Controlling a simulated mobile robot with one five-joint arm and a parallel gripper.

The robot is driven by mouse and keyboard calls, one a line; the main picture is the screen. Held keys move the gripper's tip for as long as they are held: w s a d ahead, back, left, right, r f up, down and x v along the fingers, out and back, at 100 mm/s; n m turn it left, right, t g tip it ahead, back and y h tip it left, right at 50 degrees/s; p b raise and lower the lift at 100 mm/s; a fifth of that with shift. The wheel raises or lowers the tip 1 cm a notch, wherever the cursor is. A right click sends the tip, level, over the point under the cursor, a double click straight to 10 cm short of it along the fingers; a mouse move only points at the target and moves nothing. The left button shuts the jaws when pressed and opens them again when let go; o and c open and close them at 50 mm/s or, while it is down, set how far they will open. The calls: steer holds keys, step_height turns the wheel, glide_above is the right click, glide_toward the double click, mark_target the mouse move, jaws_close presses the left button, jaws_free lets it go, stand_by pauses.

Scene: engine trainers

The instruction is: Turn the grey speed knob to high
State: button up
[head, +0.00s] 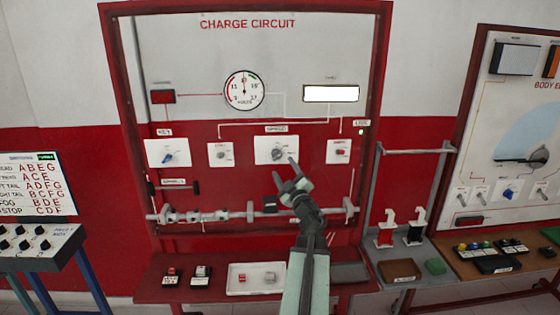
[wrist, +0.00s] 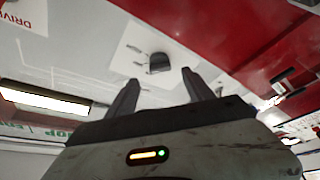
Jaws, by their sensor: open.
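The grey speed knob (head: 277,153) sits on a white square plate (head: 262,143) in the middle of the charge circuit panel, under a small label. In the wrist view the dark grey knob (wrist: 159,62) shows just beyond my fingertips, between their lines. My gripper (head: 284,168) is open and empty, just below and slightly right of the knob in the head view. In the wrist view my gripper (wrist: 160,77) has its two fingers apart, with no visible contact with the knob. The knob's pointer setting is too small to read.
A blue knob (head: 168,158) and a smaller grey knob (head: 221,154) are to the left; a red switch (head: 341,151) is to the right. A horizontal shaft (head: 190,216) runs below. A gauge (head: 244,90) and a lit display (head: 331,94) are above.

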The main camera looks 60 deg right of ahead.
mark_target(277, 158)
steer(key=p+x, duration=0.1)
steer(key=x, duration=0.5)
steer(key=shift+c, duration=0.3)
jaws_close()
steer(key=shift+f, duration=0.1)
steer(key=shift+m, duration=0.5)
steer(key=m+g+h+b, duration=0.1)
steer(key=m+h, duration=0.1)
steer(key=m, duration=0.2)
steer(key=shift+w+f+b, duration=0.1)
steer(key=shift+f+b, duration=0.05)
steer(key=shift+b, duration=0.25)
steer(key=m+g+h, duration=0.1)
steer(key=m, duration=0.1)
steer(key=m+h, duration=0.1)
steer(key=m, duration=0.2)
steer(key=m+g+h, duration=0.1)
steer(key=m, duration=0.1)
steer(key=shift+w+a+m+g+b, duration=0.2)
steer(key=shift+m+g+b, duration=0.1)
steer(key=shift+b, duration=0.1)
steer(key=shift+m+h, duration=0.3)
